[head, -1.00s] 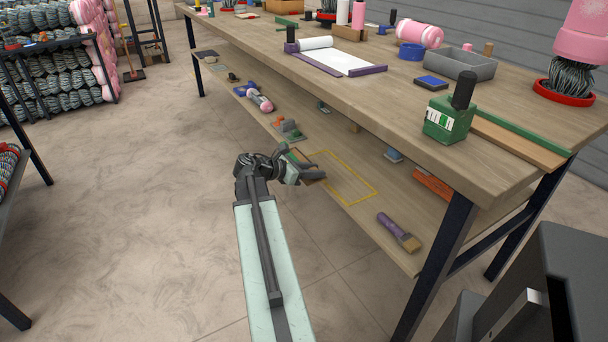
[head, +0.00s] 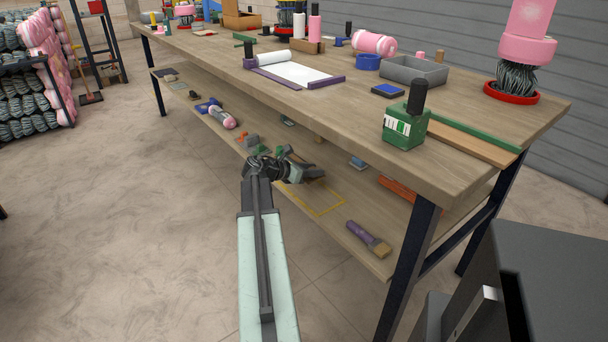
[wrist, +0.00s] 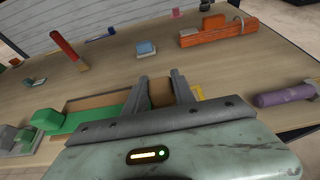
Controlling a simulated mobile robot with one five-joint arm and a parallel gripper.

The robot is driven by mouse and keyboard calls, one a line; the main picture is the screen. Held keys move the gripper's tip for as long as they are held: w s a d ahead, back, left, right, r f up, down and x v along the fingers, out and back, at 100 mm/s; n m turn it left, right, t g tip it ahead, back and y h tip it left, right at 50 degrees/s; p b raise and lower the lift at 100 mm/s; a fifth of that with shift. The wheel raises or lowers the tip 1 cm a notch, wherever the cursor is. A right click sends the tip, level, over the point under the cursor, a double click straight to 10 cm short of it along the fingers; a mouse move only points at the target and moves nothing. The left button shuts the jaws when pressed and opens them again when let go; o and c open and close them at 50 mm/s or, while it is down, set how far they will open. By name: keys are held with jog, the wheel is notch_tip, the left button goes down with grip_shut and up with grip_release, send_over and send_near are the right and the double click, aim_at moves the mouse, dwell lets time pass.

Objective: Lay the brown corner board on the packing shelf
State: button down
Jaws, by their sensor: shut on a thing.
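My gripper (head: 303,165) is over the front part of the packing shelf (head: 350,208), the lower wooden shelf of the bench. In the wrist view its two fingers (wrist: 161,78) are shut on the brown corner board (wrist: 161,94). Brown board shows between the fingers and to their left, beside a green strip. The gripper body hides its near side. A yellow outline (head: 329,211) is marked on the shelf, just right of and below the gripper in the head view. I cannot tell whether the board touches the shelf.
A purple-handled brush (head: 369,238) lies right of the outline. Orange pieces (wrist: 218,30) and a small blue-topped block (wrist: 146,49) lie further back. Grey, orange and green pieces (head: 252,142) lie to the left. The bench top (head: 440,175) overhangs the shelf; a dark leg (head: 412,262) stands at right.

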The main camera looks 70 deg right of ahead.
jog(key=shift+s+d, duration=0.25)
jog(key=shift+d, duration=0.2)
jog(key=shift+x, duration=0.8)
jog(key=b, duration=0.8)
send_over(317, 197)
notch_tip(317, 197, down, 7)
jog(key=shift+f, duration=0.1)
jog(key=shift+f+b, duration=0.45)
jog(key=shift+f, duration=0.05)
jog(key=shift+f+b, duration=0.6)
jog(key=shift+f, duration=0.05)
jog(key=c, duration=1)
grip_release()
jog(key=shift+o, duration=0.2)
